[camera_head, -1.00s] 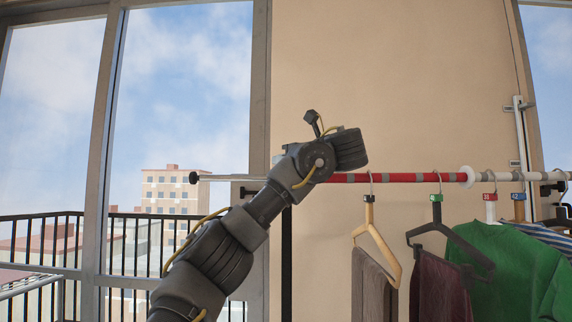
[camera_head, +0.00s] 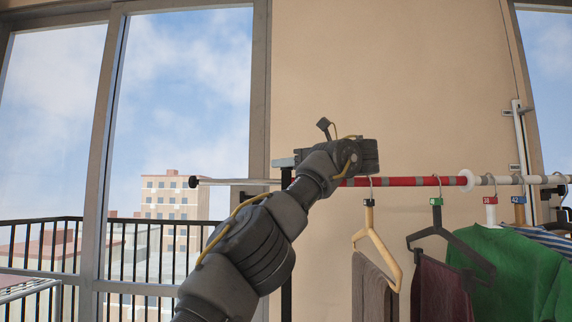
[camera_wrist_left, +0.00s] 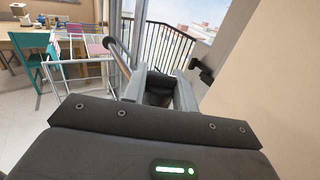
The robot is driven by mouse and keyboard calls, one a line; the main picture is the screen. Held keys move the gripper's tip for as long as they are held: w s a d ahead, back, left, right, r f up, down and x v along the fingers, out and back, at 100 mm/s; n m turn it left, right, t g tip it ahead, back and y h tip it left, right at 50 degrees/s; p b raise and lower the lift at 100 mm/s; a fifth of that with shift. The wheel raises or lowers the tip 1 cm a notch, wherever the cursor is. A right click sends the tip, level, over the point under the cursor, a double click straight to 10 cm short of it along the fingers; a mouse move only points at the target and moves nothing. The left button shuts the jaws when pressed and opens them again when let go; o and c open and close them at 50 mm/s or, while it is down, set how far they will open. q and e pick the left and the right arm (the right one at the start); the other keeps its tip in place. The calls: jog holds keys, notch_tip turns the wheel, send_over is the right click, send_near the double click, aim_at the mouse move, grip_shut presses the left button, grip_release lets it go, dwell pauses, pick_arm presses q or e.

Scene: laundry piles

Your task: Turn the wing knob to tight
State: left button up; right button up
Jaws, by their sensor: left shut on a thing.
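My left gripper (camera_head: 283,162) is at the top of the black upright post (camera_head: 287,285) of the clothes rack, just above the rail. In the left wrist view its two grey fingers (camera_wrist_left: 160,84) are closed around a dark thing, which appears to be the wing knob (camera_wrist_left: 158,98). The knob's wings and its angle cannot be made out, and in the head view the wrist and fingers hide it. My right gripper is in neither view.
The rail (camera_head: 415,181), striped red and grey, runs right from my wrist. A wooden hanger (camera_head: 376,236), a black hanger (camera_head: 452,240) and a green garment (camera_head: 520,270) hang there. A wall stands behind; windows and a balcony railing (camera_head: 140,240) are left.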

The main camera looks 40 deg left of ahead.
pick_arm(q)
jog(key=o, duration=0.9)
jog(key=shift+d, duration=0.15)
jog(key=shift+o, duration=0.2)
jog(key=w+d+p, duration=0.1)
jog(key=d, duration=0.9)
jog(key=shift+d, duration=0.3)
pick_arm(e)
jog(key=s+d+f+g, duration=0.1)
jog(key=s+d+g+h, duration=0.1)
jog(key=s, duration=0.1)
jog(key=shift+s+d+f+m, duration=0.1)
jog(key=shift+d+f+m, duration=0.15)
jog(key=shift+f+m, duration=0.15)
pick_arm(q)
jog(key=shift+w, duration=0.1)
